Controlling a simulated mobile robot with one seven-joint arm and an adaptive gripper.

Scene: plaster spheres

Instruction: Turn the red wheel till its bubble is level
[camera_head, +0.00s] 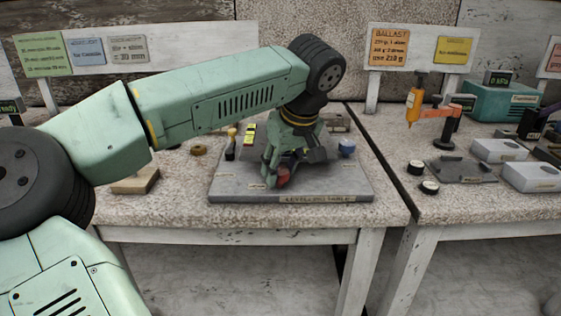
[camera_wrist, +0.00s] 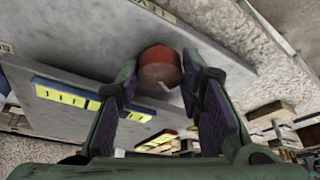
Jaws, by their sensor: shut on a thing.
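The red wheel (camera_head: 283,175) is at the front of the grey levelling table (camera_head: 225,188), low between my fingers. It also shows in the wrist view (camera_wrist: 159,68) as a dull red knob with a pale mark on its rim. My gripper (camera_head: 277,172) points down and is shut on the red wheel. A yellow bubble vial (camera_head: 249,135) lies on the plate at the back left. In the wrist view a blue-backed yellow vial (camera_wrist: 67,96) with dark marks shows at left, and another yellow vial (camera_wrist: 157,140) partly behind my gripper. The bubbles are too small to read.
A blue knob (camera_head: 347,147) stands on the plate's right side and a yellow-topped post (camera_head: 231,143) at its left. A wooden block (camera_head: 136,181) and a brass ring (camera_head: 199,150) lie left of the plate. A second table with instruments stands at right.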

